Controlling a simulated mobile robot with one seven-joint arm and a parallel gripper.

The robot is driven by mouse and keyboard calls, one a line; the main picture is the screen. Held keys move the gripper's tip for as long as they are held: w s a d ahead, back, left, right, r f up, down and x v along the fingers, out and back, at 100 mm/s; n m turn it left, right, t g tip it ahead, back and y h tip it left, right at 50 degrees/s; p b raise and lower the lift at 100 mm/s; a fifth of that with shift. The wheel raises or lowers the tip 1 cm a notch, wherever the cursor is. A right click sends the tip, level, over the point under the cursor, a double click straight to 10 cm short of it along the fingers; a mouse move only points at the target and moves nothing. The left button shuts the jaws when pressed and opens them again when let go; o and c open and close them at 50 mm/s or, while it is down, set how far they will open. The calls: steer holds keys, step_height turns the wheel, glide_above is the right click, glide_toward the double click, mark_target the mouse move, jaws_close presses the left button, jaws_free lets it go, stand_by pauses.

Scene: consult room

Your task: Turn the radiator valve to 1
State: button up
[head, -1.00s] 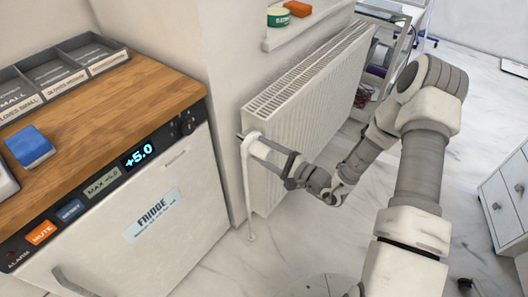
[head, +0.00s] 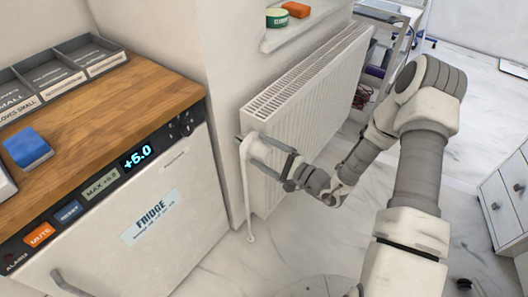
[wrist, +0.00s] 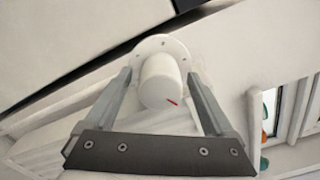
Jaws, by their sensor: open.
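The radiator valve knob (wrist: 160,80) is a white cylinder with a red mark near the lower right of its face. It sits on a pale round collar (wrist: 164,48) with small marks. In the head view the knob (head: 258,150) is at the near end of the radiator (head: 305,95), on top of a white pipe. My gripper (head: 262,151) is open, with one finger on each side of the knob. The wrist view shows gaps between my gripper (wrist: 158,80) fingers and the knob; I cannot tell whether either finger touches it.
A fridge (head: 150,225) under a wooden counter (head: 100,120) stands close on the left. A sill above the radiator holds a green tub (head: 277,18) and an orange block (head: 296,9). White drawers (head: 505,200) stand at the right. Open floor lies between.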

steer(key=p+v, duration=0.2)
steer(key=v, duration=1.5)
steer(key=shift+s+d, duration=0.1)
steer(key=shift+s, duration=0.05)
steer(key=s+a+r+n+g+h, duration=0.35)
steer(key=s+r+n+g, duration=0.25)
steer(key=r, duration=0.2)
steer(key=s+a+r+n+g+h, duration=0.2)
steer(key=s+r+n+g+h, duration=0.3)
steer(key=r, duration=0.4)
steer(key=s+d+r+n+t+h+p, duration=0.1)
steer(key=d+r+t+h+p, duration=0.1)
steer(key=r+p, duration=0.6)
steer(key=s+d+r+n+t+h+p, duration=0.1)
steer(key=d+r+t+h+p, duration=0.2)
steer(key=r+p, duration=0.6)
step_height(320, 180, up, 11)
steer(key=shift+s+f+n+t+h, duration=0.15)
steer(key=shift+s+n+t+h, duration=0.15)
steer(key=shift+s+h, duration=0.05)
